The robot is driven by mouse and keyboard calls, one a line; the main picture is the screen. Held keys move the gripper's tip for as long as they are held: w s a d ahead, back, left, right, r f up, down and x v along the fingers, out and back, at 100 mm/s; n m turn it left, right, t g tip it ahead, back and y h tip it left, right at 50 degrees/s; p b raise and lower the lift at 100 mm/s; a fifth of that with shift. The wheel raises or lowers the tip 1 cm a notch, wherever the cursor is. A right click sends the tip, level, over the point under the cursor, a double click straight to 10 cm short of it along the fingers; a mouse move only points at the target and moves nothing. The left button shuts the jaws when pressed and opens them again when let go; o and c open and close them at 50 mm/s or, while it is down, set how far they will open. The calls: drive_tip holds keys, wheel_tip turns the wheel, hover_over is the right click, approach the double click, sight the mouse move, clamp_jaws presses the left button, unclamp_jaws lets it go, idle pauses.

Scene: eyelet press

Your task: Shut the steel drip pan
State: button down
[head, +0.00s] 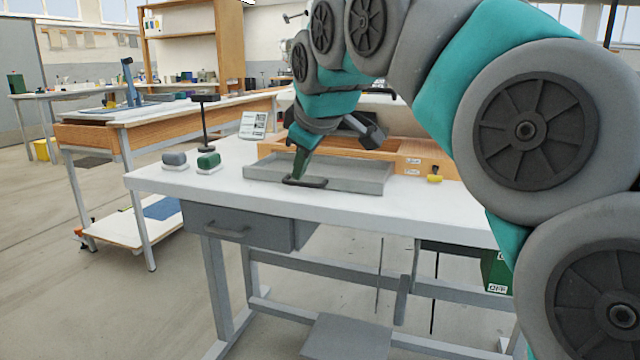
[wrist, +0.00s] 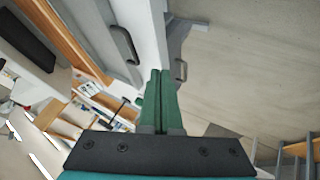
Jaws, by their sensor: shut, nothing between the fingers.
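The steel drip pan (head: 345,178) is a shallow grey tray on the white table top, standing out in front of a wooden base. Its dark bar handle (head: 305,182) is on its front face; pan (wrist: 92,30) and handle (wrist: 124,45) also show in the wrist view. My gripper (head: 298,174) is at the front of the pan, close to the handle; I cannot tell whether it touches. In the wrist view its green fingers (wrist: 160,75) are together and empty, with the handle to their left. My arm hides part of the area behind the pan.
The wooden base (head: 410,158) stands behind the pan. A grey drawer (head: 240,227) hangs under the table. Left of the pan are a green block (head: 208,162), a grey block (head: 174,159) and a dark stand (head: 205,125). A small yellow object (head: 434,178) lies to the right.

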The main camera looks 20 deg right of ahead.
drive_tip(key=x, duration=0.9)
drive_tip(key=shift+w+f, duration=0.25)
drive_tip(key=shift+f, duration=0.05)
drive_tip(key=shift+w+d+r, duration=0.15)
drive_tip(key=shift+w+d, duration=0.25)
drive_tip(key=shift+w, duration=0.2)
drive_tip(key=shift+w+d+r, duration=0.15)
drive_tip(key=shift+w+d, duration=0.2)
drive_tip(key=shift+w, duration=0.2)
drive_tip(key=shift+w+d+r, duration=0.15)
drive_tip(key=shift+w+d, duration=0.2)
drive_tip(key=shift+w, duration=0.1)
drive_tip(key=shift+w+d, duration=0.25)
drive_tip(key=shift+w, duration=0.05)
drive_tip(key=p, duration=0.8)
approach(322, 168)
drive_tip(key=x, duration=0.5)
drive_tip(key=shift+a+f, duration=0.15)
drive_tip(key=shift+f, duration=0.15)
drive_tip(key=shift+r, duration=0.2)
